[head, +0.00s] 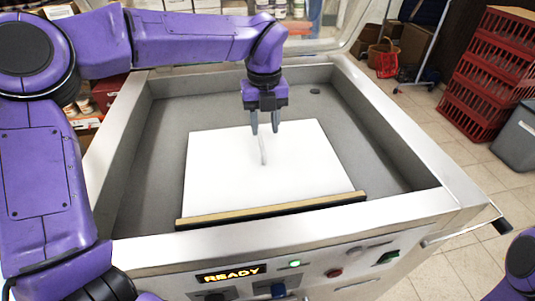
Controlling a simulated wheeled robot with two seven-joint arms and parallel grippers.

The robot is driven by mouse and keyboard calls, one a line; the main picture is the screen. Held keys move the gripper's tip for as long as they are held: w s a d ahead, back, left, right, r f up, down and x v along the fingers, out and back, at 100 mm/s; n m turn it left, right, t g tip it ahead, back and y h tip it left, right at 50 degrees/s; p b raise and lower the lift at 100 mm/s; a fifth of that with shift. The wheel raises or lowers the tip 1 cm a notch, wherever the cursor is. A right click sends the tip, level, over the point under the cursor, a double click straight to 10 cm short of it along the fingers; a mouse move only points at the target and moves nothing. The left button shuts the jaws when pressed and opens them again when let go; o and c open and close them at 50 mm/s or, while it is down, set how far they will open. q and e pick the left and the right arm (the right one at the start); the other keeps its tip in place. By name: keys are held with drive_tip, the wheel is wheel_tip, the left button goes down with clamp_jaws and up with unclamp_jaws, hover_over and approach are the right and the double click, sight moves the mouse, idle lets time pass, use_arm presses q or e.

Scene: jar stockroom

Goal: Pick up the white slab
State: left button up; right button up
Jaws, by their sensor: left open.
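The white slab (225,165) is a flat, roughly square panel in the grey basin of a metal machine (110,200). A small raised grey-white strip (263,149), perhaps a handle, stands near its middle. My left gripper (265,130) points down over the back part of the slab, just behind the strip as seen here. Its two fingers are apart with nothing visible between them. I cannot tell whether the fingertips touch the slab. My right gripper does not show.
A wooden strip (270,210) runs along the slab's front edge. The basin's raised walls surround it. The front panel has a lit READY display (231,273). Red crates (485,75) and a grey bin (515,140) stand on the floor at right.

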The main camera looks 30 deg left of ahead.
sight(262, 145)
use_arm(q)
drive_tip(key=shift+s+f, duration=0.35)
drive_tip(key=shift+f, duration=0.2)
drive_tip(key=shift+s+f, duration=0.15)
drive_tip(key=shift+f, duration=0.2)
drive_tip(key=f, duration=0.2)
drive_tip(key=f+p, duration=0.1)
drive_tip(key=f, duration=0.1)
drive_tip(key=shift+a+f, duration=0.2)
drive_tip(key=shift+f, duration=0.5)
clamp_jaws()
drive_tip(key=shift+r, duration=0.15)
